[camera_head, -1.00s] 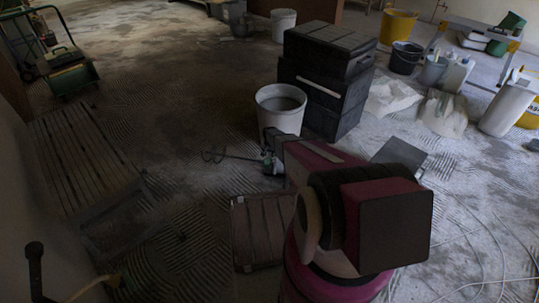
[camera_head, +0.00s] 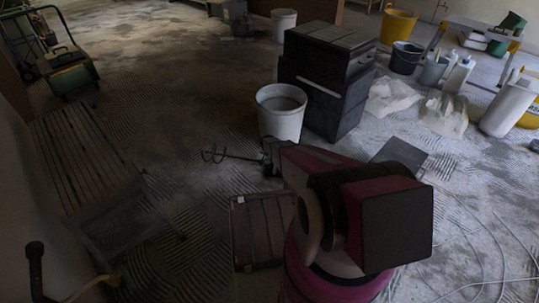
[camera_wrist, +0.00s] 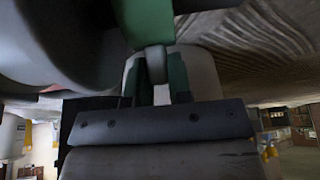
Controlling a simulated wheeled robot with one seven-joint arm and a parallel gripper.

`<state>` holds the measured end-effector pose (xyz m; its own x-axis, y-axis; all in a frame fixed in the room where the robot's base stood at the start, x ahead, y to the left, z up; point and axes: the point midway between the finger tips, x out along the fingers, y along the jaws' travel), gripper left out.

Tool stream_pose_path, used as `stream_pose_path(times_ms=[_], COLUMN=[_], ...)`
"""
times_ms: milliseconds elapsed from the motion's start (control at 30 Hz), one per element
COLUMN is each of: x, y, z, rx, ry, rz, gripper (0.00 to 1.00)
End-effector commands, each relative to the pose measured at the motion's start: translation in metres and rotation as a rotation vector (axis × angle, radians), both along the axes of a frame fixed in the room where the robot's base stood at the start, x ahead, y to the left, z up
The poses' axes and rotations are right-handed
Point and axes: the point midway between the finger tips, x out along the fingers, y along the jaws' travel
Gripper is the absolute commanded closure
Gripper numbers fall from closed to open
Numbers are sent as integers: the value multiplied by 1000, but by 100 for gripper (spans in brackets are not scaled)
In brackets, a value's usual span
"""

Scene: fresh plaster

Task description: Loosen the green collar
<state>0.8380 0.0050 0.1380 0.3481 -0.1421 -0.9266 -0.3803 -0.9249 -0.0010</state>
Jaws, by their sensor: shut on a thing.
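A mixer with a thin shaft and looped paddle (camera_head: 214,155) shows in the head view in front of the white bucket, paddle pointing left. Its green and dark body lies at the end of my arm, partly hidden by it. In the wrist view a green piece (camera_wrist: 147,20), seemingly the green collar, is at the top centre, with a grey rounded tab below it. My gripper (camera_wrist: 156,66) is at this piece, shut on it; its dark bar with screws crosses the lower picture. The exact contact is hard to make out in the dim light.
The white bucket (camera_head: 281,113) stands close beside the mixer, with stacked black boxes (camera_head: 325,85) behind it. A slatted bench (camera_head: 82,160) is at left and a slatted case (camera_head: 262,230) lies below the mixer. Cables (camera_head: 485,235) trail at right.

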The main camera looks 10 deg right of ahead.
Motion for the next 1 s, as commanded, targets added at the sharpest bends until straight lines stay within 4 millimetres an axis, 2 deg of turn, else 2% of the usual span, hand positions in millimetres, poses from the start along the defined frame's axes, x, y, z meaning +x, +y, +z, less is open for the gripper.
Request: stream_pose_path(times_ms=[500, 1000], x=[-15, -22], y=[6, 10], z=[5, 7], rx=[-92, -148], ry=[-221, -361], rz=[2, 2], gripper=[100, 100])
